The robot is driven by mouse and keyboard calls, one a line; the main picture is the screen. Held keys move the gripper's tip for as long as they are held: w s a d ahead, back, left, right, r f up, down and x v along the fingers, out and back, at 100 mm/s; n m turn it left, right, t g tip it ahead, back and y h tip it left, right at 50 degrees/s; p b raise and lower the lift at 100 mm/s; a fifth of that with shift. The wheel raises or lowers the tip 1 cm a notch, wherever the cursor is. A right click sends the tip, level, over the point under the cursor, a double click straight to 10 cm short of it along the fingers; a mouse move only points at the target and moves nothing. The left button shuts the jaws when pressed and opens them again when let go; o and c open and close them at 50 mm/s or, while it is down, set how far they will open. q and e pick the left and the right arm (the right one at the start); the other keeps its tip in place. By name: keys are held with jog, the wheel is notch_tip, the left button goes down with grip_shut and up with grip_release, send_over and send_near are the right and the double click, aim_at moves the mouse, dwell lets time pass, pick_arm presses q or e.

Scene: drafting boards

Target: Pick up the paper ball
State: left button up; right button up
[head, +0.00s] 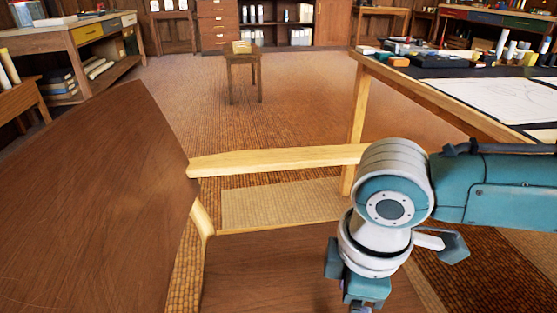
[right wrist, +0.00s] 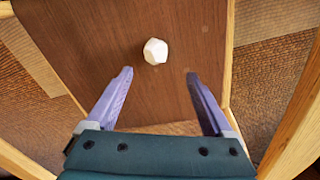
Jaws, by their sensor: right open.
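The paper ball (right wrist: 155,51) is small, white and many-sided. In the right wrist view it lies on a brown wooden seat (right wrist: 90,45), which looks like a chair's. My right gripper (right wrist: 160,73) is open and empty, its two purple fingers apart, with the ball just beyond the fingertips and between their lines. I cannot tell how high the fingers are above the seat. In the head view the ball does not show; my right arm and hand cover part of the same seat (head: 262,268). My left gripper is in neither view.
The chair's wooden back (head: 95,200) rises at the left, and a pale armrest (head: 275,160) crosses beyond the seat. A drafting table (head: 440,95) with papers and tools stands at the right. A small stool (head: 243,75) stands farther back on open floor.

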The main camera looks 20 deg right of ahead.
jog(key=f+b, duration=0.1)
jog(key=f, duration=0.1)
jog(key=f+b, duration=0.1)
jog(key=d+f+b, duration=0.1)
jog(key=f, duration=0.1)
jog(key=shift+w+f, duration=0.3)
jog(key=f+b, duration=0.2)
jog(key=f, duration=0.1)
jog(key=f+b, duration=0.2)
jog(key=shift+w+a+f, duration=0.1)
jog(key=shift+w+a, duration=0.15)
jog(key=shift+a, duration=0.05)
grip_shut()
